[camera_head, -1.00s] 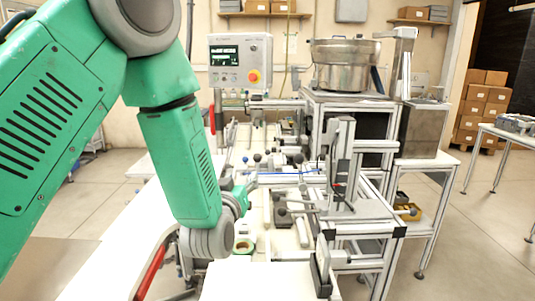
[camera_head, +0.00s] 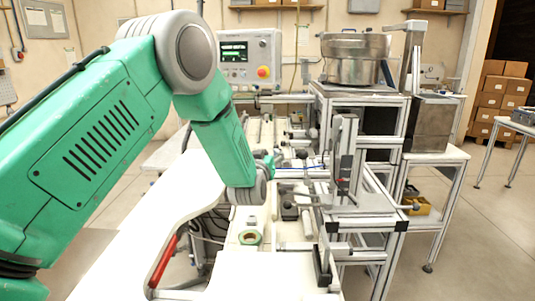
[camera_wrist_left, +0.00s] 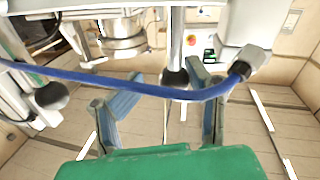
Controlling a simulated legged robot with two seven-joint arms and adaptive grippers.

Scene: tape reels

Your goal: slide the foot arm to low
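My left gripper (camera_wrist_left: 163,74) is open in the left wrist view, with its two blue-grey fingers apart. A dark round knob (camera_wrist_left: 175,79) on a pale rod shows between the fingertips; I cannot tell whether they touch it. In the head view, my left gripper (camera_head: 270,166) is at the far side of my grey wrist, over the bench machine, and mostly hidden. I cannot tell for certain which part is the foot arm or where its low position is. My right gripper is not in view.
A green-rimmed tape reel (camera_head: 250,237) lies on the bench near my wrist. A metal post (camera_head: 345,160) stands to the right. A control box (camera_head: 250,58) and a steel bowl (camera_head: 355,58) are behind. A blue hose (camera_wrist_left: 150,91) crosses the left wrist view.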

